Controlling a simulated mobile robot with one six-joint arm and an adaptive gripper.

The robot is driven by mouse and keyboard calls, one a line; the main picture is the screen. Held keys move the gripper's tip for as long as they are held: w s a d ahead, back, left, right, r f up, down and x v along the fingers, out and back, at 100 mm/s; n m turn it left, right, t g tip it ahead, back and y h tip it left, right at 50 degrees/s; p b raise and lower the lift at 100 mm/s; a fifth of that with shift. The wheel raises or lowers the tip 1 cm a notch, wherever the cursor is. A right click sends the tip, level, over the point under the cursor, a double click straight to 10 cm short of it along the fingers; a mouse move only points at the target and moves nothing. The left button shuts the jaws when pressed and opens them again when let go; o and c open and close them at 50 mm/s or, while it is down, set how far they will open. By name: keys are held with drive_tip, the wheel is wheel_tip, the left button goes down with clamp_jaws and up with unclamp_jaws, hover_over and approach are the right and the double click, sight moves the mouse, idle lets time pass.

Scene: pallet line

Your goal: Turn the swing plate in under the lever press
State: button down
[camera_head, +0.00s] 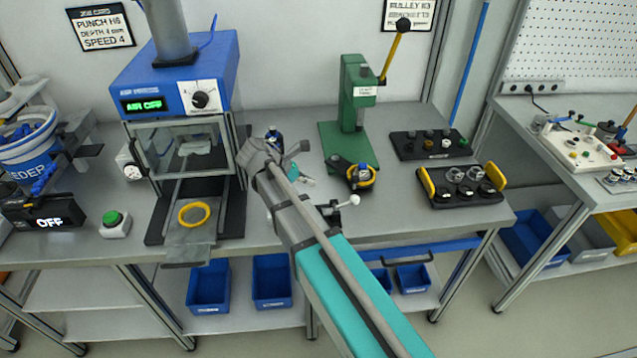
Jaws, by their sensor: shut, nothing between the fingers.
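The green lever press (357,105) stands on the bench right of centre. Its yellow lever (393,58) with a black knob points up and to the right. The dark swing plate (339,161) lies low at the front of the press base. Its outer end carries a yellow ring (361,184) around a small part with a blue top (363,168); this end sits out in front of the press column. My gripper (298,149) is left of the press, apart from the plate, and looks shut and empty. My own wrist and arm partly hide it.
A blue air press (176,78) with a clear guard stands left of my gripper. A white-knobbed handle (354,200) is at the bench front. A black tray with yellow handles (461,190) and a black block (430,146) lie right of the press.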

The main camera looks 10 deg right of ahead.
drive_tip(key=b+x, duration=0.6)
drive_tip(key=x, duration=0.3)
drive_tip(key=shift+d+f, duration=0.2)
drive_tip(key=shift+f, duration=0.2)
drive_tip(key=shift+w+d+r, duration=0.1)
drive_tip(key=shift+d+r, duration=0.1)
drive_tip(key=shift+d, duration=0.3)
drive_tip(key=shift+w+d+r, duration=0.1)
drive_tip(key=shift+d+r, duration=0.1)
drive_tip(key=shift+d, duration=0.3)
drive_tip(key=shift+w+d+r, duration=0.1)
drive_tip(key=shift+w+d, duration=0.05)
drive_tip(key=shift+d, duration=0.8)
drive_tip(key=shift+a, duration=0.15)
